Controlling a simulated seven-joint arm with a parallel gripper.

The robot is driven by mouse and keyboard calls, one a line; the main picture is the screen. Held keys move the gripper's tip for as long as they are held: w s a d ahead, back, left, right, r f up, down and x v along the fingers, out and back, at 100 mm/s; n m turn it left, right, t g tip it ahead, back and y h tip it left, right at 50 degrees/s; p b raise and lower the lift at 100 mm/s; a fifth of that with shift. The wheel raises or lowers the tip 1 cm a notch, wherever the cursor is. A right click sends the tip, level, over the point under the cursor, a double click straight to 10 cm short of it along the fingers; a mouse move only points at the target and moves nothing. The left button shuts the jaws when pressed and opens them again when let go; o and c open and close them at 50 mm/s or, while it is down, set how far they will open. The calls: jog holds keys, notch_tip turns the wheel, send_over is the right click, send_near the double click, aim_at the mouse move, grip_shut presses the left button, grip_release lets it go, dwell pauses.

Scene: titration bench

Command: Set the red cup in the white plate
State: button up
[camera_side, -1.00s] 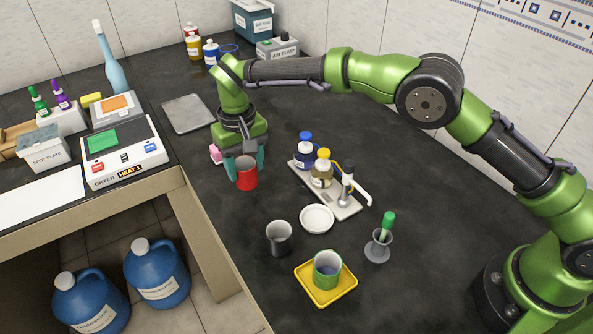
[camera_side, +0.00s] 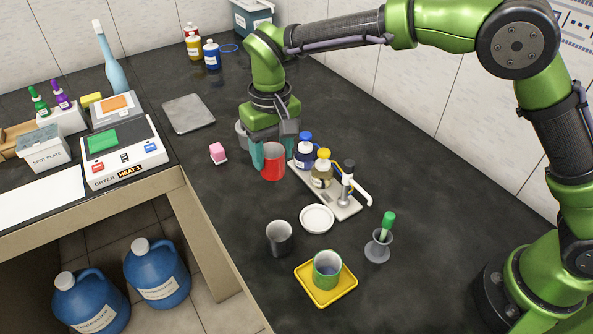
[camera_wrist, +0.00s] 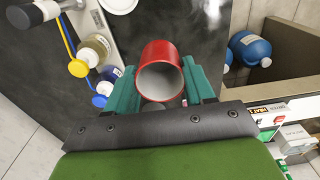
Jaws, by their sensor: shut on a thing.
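The red cup (camera_side: 272,161) is upright between the teal fingers of my gripper (camera_side: 271,155) in the side view. My gripper is shut on it. In the wrist view the red cup (camera_wrist: 161,72) sits between the two teal fingers (camera_wrist: 163,88), its grey inside showing. Whether its base touches the bench cannot be told. The white plate (camera_side: 317,218) lies empty on the black bench, in front and to the right of the cup. Part of the plate (camera_wrist: 119,4) shows at the top edge of the wrist view.
A rack (camera_side: 341,208) with a blue-capped bottle (camera_side: 304,150) and a yellow-capped bottle (camera_side: 322,170) stands close right of my gripper. A dark grey cup (camera_side: 279,239) is left of the plate. A yellow tray (camera_side: 340,294) holds a green cup. A pink block (camera_side: 218,153) lies left.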

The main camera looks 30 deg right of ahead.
jog(key=shift+s+d+f, duration=0.85)
jog(key=shift+s+f, duration=0.55)
jog(key=shift+s+d+f, duration=0.9)
jog(key=shift+s+f, duration=0.45)
jog(key=shift+s+d+f, duration=0.85)
jog(key=shift+s+f, duration=0.55)
jog(key=shift+f, duration=0.75)
jog(key=o, duration=0.9)
jog(key=shift+o, duration=0.4)
jog(key=shift+o, duration=1.3)
